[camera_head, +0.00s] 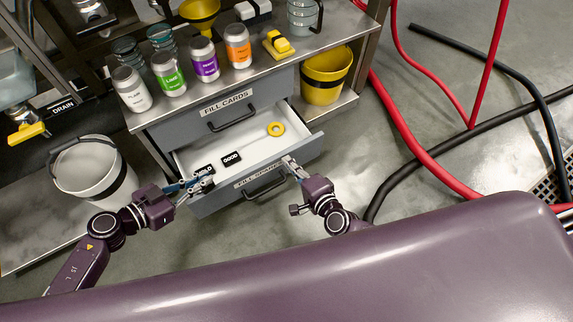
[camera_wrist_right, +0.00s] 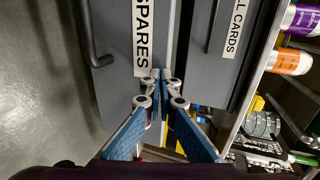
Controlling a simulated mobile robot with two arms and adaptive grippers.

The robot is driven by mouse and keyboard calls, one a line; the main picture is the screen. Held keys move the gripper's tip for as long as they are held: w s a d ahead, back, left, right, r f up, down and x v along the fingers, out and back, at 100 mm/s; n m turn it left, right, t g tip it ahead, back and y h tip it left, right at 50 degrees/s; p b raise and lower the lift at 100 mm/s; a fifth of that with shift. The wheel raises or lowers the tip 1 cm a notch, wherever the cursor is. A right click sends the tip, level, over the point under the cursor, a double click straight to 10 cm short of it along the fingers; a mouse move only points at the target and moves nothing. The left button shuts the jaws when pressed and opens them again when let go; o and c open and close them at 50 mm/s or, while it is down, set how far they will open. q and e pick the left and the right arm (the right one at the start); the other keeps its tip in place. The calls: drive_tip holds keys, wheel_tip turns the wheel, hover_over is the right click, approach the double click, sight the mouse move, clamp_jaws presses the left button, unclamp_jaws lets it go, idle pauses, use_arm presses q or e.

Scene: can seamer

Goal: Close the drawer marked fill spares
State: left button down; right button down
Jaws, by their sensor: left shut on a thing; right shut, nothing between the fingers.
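The fill spares drawer (camera_head: 298,154) is the lower grey drawer and stands open, its white interior showing. Its label is partly covered in the head view; the right wrist view shows "SPARES" on the front (camera_wrist_right: 112,100). Its dark bar handle (camera_head: 266,187) is on the front. My left gripper (camera_head: 207,182) is at the left part of the drawer front's top edge and appears shut on that edge; the exact contact is hard to see. My right gripper (camera_head: 289,163) is shut and empty at the front's top edge, right of the middle; its fingertips (camera_wrist_right: 160,82) show beside the label.
A yellow ring (camera_head: 275,129) and black tags (camera_head: 231,158) lie in the drawer. The fill cards drawer (camera_head: 250,101) above is shut. Cans (camera_head: 205,62) stand on the bench. A white bucket (camera_head: 92,170) is at left, a yellow bucket (camera_head: 325,80) at right. Hoses (camera_head: 420,155) cross the floor.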

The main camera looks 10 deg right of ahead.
use_arm(q)
drive_tip(key=shift+w+a, duration=0.1)
drive_tip(key=shift+w, duration=0.05)
use_arm(e)
drive_tip(key=shift+w, duration=0.2)
